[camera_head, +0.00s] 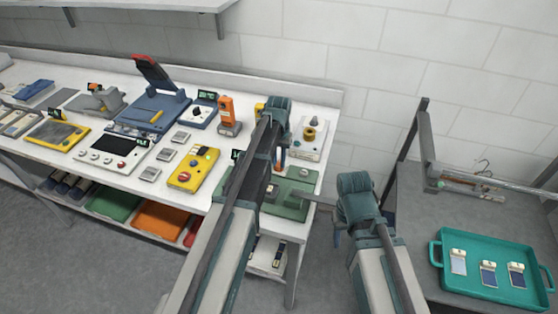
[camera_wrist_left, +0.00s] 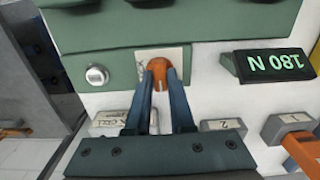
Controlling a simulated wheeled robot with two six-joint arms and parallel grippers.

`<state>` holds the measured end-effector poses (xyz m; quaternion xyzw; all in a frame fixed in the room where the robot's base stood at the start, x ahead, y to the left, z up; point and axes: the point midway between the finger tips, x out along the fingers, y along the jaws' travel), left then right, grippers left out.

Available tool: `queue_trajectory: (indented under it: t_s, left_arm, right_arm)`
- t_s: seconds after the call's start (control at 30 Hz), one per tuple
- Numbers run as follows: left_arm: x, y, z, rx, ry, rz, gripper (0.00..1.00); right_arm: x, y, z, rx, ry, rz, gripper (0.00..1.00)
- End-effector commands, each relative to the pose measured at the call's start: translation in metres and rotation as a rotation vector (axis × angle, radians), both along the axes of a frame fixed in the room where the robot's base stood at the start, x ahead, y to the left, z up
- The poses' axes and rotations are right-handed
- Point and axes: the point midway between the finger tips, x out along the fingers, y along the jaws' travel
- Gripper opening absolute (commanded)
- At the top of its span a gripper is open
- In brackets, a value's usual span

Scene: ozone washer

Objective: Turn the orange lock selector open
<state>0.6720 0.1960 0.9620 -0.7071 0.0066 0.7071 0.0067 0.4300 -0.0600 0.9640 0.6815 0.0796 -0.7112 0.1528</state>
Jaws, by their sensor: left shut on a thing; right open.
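The orange lock selector (camera_wrist_left: 158,75) sits on a pale plate (camera_wrist_left: 182,58) on a green fixture (camera_wrist_left: 120,75). In the left wrist view my left gripper (camera_wrist_left: 158,82) has its two dark blue fingers closed on both sides of the selector. In the head view my left gripper (camera_head: 278,160) reaches down onto the green fixture (camera_head: 293,207) at the right end of the bench, and its arm covers part of the fixture. My right gripper (camera_head: 338,233) hangs right of the bench, partly hidden by its wrist, open and away from the selector.
A round silver knob (camera_wrist_left: 97,75) and a "180 N" display (camera_wrist_left: 275,65) flank the selector, with small label blocks (camera_wrist_left: 222,127) close by. A yellow box (camera_head: 193,170) and other devices crowd the white bench (camera_head: 225,150). A teal tray (camera_head: 515,292) stands at right.

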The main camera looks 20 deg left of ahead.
Motion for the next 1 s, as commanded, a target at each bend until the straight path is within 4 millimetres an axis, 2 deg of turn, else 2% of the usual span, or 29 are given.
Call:
queue_trajectory:
  t_s: [0.07, 0.1, 0.23, 0.67, 0.87, 1.0]
  left_arm:
    - [0.000, 0.000, 0.000, 0.000, 0.000, 0.002, 0.00]
    - [0.000, 0.000, 0.000, 0.000, 0.000, 0.002, 0.28]
    - [0.000, 0.000, 0.000, 0.000, 0.000, 0.001, 0.51]
    - [0.000, 0.000, 0.004, 0.000, 0.000, 0.000, 0.51]
    - [0.000, 0.000, 0.020, 0.000, 0.000, 0.000, 0.51]
    - [0.000, 0.000, 0.039, 0.000, 0.000, 0.000, 0.51]
  right_arm:
    - [0.000, 0.000, 0.000, 0.000, 0.000, 0.000, 0.50]
    - [0.000, 0.000, 0.000, 0.000, 0.000, 0.000, 0.50]
    - [0.000, 0.000, 0.000, 0.000, 0.000, 0.000, 0.50]
    - [0.000, 0.000, 0.004, 0.000, 0.000, 0.000, 0.50]
    - [0.000, 0.000, 0.020, 0.000, 0.000, 0.000, 0.50]
    - [0.000, 0.000, 0.039, 0.000, 0.000, 0.001, 0.50]
